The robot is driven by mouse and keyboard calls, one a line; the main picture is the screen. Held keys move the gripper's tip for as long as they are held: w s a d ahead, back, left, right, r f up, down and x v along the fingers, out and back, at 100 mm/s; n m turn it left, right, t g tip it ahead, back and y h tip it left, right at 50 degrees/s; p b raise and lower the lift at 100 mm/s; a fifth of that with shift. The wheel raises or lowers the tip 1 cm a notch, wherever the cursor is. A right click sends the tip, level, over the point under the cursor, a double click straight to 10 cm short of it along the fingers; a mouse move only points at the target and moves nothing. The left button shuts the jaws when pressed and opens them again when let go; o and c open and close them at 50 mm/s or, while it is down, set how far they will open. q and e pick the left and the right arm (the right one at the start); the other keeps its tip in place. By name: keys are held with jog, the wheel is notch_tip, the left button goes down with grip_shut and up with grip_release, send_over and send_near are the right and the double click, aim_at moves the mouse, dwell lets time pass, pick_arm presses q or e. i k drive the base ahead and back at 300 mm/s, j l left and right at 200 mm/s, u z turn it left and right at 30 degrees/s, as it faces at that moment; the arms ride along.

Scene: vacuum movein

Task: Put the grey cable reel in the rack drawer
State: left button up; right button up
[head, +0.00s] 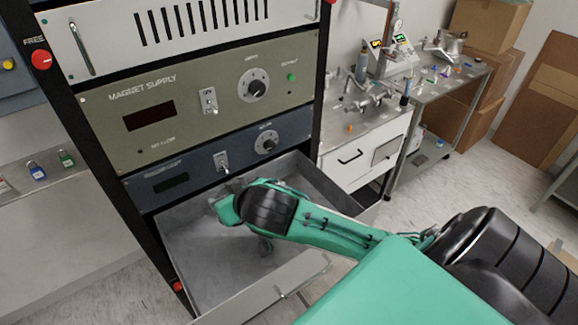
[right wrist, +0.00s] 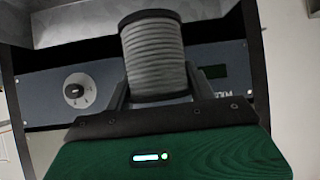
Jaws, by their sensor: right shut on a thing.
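The grey cable reel (right wrist: 153,58) is held between the fingers of my right gripper (right wrist: 152,92) in the right wrist view. In the head view my right arm reaches from the right over the open rack drawer (head: 185,240), and its hand (head: 262,215) is inside the drawer's outline. The reel itself is hidden or too unclear to make out behind my wrist there. I cannot tell whether the reel touches the drawer floor. My left gripper is not in view.
The rack's instrument panels, including the magnet supply (head: 190,100), stand directly above and behind the drawer. The drawer's front wall (head: 270,290) faces me. A bench with tools (head: 375,115) is to the right, and padlocks (head: 37,171) lie on a ledge at left.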

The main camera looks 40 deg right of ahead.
aim_at(237, 266)
jog(key=k+l, duration=0.1)
jog(key=l, duration=1)
jog(key=l+z, duration=0.1)
jog(key=l, duration=1.05)
jog(key=k, duration=0.05)
